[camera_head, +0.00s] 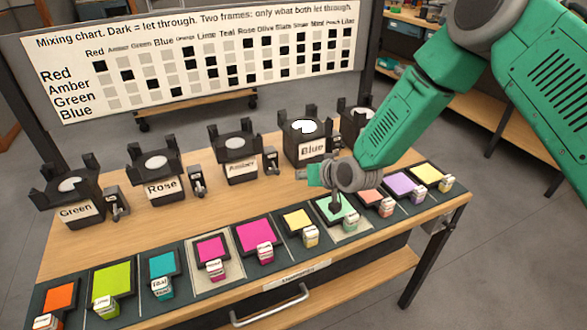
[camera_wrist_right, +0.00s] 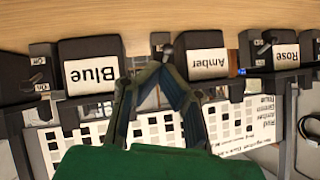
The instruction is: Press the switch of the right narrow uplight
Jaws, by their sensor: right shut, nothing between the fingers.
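A row of dark uplights stands on the table, labelled Green (camera_head: 75,212), Rose (camera_head: 160,188), Amber (camera_head: 240,168) and Blue (camera_head: 311,148). A further uplight (camera_head: 352,120) at the right is partly hidden by my right arm. Small switch boxes stand beside them, such as the Blue one's switch (camera_head: 338,165) and the Amber one's switch (camera_head: 270,160). The Blue uplight's top glows white. My left gripper is not in view.
Coloured gel frames with small tags, such as the magenta frame (camera_head: 255,235) and the lime frame (camera_head: 113,285), line the table's front. A mixing chart (camera_head: 200,55) stands behind. Bare wood (camera_head: 215,210) lies between the uplights and the frames.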

